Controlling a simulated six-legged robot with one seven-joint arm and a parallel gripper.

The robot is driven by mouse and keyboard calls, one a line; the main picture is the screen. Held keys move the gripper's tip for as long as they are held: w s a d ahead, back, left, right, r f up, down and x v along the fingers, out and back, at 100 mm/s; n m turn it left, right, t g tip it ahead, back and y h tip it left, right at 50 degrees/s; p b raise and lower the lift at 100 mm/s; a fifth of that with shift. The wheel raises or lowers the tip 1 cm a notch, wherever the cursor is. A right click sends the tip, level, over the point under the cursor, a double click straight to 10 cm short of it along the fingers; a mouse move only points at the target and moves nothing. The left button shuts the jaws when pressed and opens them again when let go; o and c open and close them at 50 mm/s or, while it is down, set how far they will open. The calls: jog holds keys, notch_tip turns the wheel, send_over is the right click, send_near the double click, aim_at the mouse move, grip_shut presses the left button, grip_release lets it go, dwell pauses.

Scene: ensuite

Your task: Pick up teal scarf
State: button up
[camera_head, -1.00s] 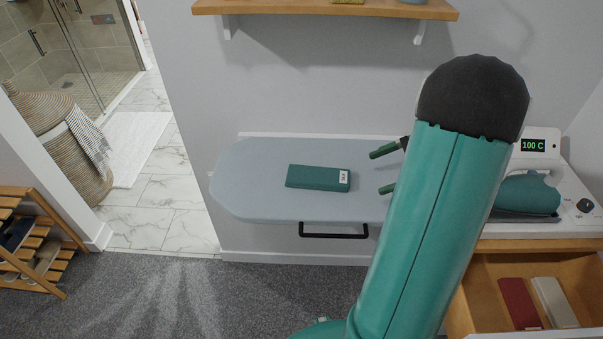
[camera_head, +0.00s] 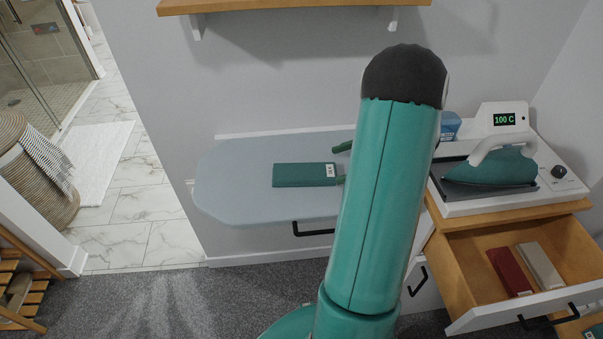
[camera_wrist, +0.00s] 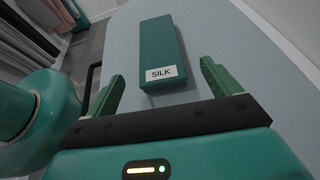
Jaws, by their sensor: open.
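The teal scarf (camera_head: 303,175) is folded into a flat rectangle and lies on the grey-blue ironing board (camera_head: 230,190). In the wrist view the scarf (camera_wrist: 158,45) shows a white label reading "SILK" at its near end. My gripper (camera_wrist: 163,88) is open, its green fingers apart on either side of the scarf's near end, with nothing held. In the head view the fingertips (camera_head: 341,163) show at the scarf's right end; the rest of the gripper is hidden behind my arm.
To the right, an iron (camera_head: 495,165) rests on its base with a display reading 100 C. Below it an open drawer (camera_head: 460,255) holds a red folded item (camera_head: 510,272) and a beige one (camera_head: 541,267). A wooden shelf (camera_head: 300,6) hangs above the board. A woven basket (camera_head: 45,200) stands at left.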

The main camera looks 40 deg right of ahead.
aim_at(313, 171)
jog(key=x, duration=0.8)
jog(key=shift+w+a, duration=0.1)
jog(key=shift+a, duration=0.1)
jog(key=shift+r, duration=0.1)
jog(key=c, duration=1.1)
